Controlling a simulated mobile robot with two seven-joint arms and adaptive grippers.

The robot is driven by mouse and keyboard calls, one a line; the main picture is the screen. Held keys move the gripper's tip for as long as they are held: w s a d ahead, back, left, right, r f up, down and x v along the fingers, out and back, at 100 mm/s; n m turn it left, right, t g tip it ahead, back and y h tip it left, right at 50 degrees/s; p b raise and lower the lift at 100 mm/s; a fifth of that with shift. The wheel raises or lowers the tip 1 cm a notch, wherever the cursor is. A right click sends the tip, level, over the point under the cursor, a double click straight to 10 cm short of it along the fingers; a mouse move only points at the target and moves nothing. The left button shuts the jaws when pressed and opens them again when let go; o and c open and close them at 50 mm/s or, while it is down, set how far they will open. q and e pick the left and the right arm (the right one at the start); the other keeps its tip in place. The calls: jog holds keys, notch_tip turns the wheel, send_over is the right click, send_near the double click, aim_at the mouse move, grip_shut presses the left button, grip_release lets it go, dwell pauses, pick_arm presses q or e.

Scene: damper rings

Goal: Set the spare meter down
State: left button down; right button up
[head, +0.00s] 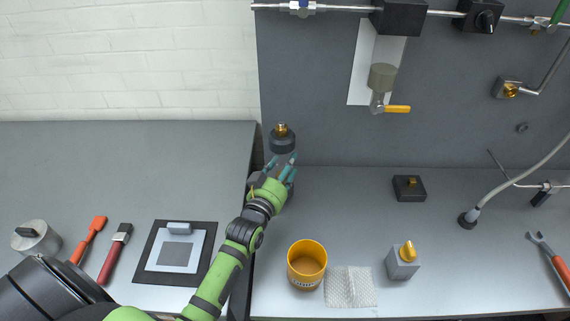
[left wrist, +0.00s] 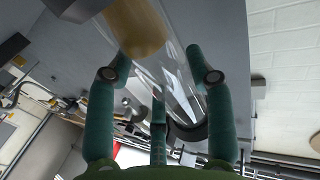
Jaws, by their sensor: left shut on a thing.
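The spare meter seems to be the clear tube with a dark collar and brass fitting on top (head: 282,139); it looks upright in the head view. My left gripper (head: 281,163) is shut around the tube below the collar, and its fingers hide part of it. In the left wrist view the clear tube (left wrist: 172,72) runs between the teal fingers (left wrist: 160,75), with a tan part inside near the top of the picture. I cannot tell whether its lower end touches the bench. My right gripper is not in view.
The grey bench (head: 450,270) holds a yellow tub (head: 307,262), bubble wrap (head: 350,287), a grey block with a yellow knob (head: 402,262), and a small black block (head: 409,188). A hose end (head: 468,218) stands at right. A dark-bordered pad (head: 177,254) lies left.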

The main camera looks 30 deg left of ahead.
pick_arm(q)
jog(key=shift+f, duration=0.25)
dwell(0.5)
jog(key=shift+c, duration=1.9)
grip_release()
jog(key=shift+s+f, duration=0.1)
jog(key=shift+f, duration=0.05)
jog(key=s, duration=1.2)
jog(key=shift+d, duration=0.4)
jog(key=shift+w, duration=0.1)
jog(key=shift+c, duration=0.4)
grip_shut()
